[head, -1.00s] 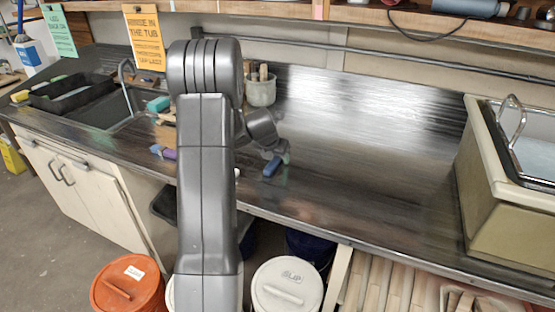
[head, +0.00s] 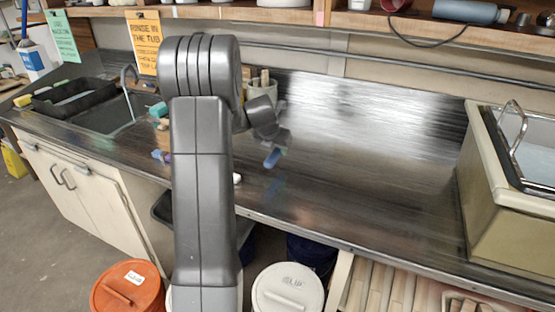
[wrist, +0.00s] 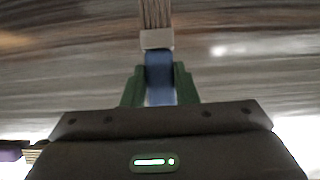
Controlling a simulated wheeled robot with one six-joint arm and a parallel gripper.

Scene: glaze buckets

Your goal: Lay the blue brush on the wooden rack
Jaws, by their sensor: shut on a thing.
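The blue brush (wrist: 159,75) is between the green fingers of my gripper (wrist: 158,88) in the wrist view. Its pale ferrule and brown bristles point away from the gripper. In the head view, my gripper (head: 270,147) holds the blue brush (head: 272,158) above the dark metal counter, and a faint blue reflection shows below it. I cannot make out the wooden rack for certain; a small piece of wood (head: 163,122) shows just left of my arm, which hides the rest.
A purple-handled thing (wrist: 12,152) lies at the lower left of the wrist view. A pot of tools (head: 262,92) stands behind my gripper. The sink (head: 105,112) is at left, a large tub (head: 480,190) at right. The counter between pot and tub is clear.

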